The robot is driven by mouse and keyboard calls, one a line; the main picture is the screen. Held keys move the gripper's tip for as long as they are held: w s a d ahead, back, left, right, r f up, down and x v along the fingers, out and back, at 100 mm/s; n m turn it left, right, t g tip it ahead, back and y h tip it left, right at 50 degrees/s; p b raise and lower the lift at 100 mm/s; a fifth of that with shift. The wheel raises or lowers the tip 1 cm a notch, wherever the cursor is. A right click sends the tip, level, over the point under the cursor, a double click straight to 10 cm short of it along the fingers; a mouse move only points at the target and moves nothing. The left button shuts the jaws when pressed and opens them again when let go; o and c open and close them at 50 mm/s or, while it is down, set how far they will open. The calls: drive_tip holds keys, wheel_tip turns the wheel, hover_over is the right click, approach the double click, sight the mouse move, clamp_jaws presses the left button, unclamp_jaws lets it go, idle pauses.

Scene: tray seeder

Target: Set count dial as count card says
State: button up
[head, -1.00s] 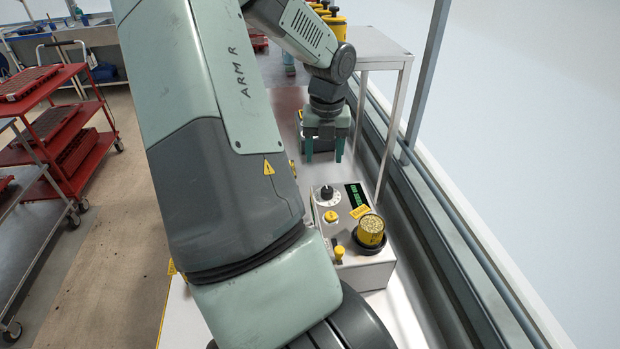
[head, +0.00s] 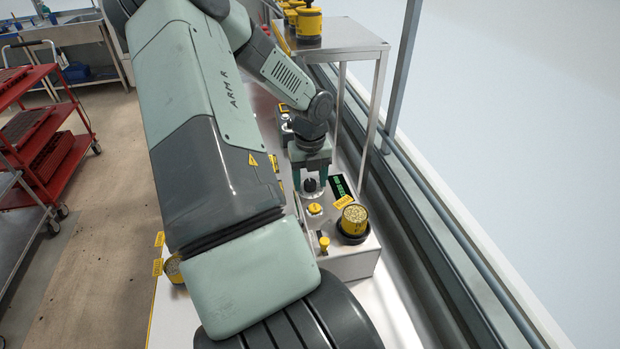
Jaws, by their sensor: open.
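The count dial (head: 311,185), a black knob on a pale round scale, sits on top of the white seeder box (head: 352,262) at its far left. My gripper (head: 310,181) points down over the dial, open, with one teal finger on each side of the knob. I cannot tell whether the fingers touch it. The dial's marks are too small to read and partly hidden by the gripper. A small yellow tag (head: 344,201) lies on the box beside a dark display (head: 343,190) with green characters, unreadable here. I cannot tell which thing is the count card.
A yellow seed cup (head: 354,219) stands in a black ring on the box, near a yellow button (head: 315,208) and a yellow knob (head: 324,242). A steel stand (head: 345,49) with yellow pots is behind. Red trolleys (head: 60,125) stand left.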

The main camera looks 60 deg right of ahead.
drive_tip(key=shift+c, duration=0.2)
drive_tip(key=c, duration=1)
drive_tip(key=m, duration=0.4)
drive_tip(key=shift+m, duration=0.4)
drive_tip(key=m, duration=0.4)
drive_tip(key=shift+m, duration=0.3)
drive_tip(key=m, duration=0.4)
drive_tip(key=shift+m, duration=2.1)
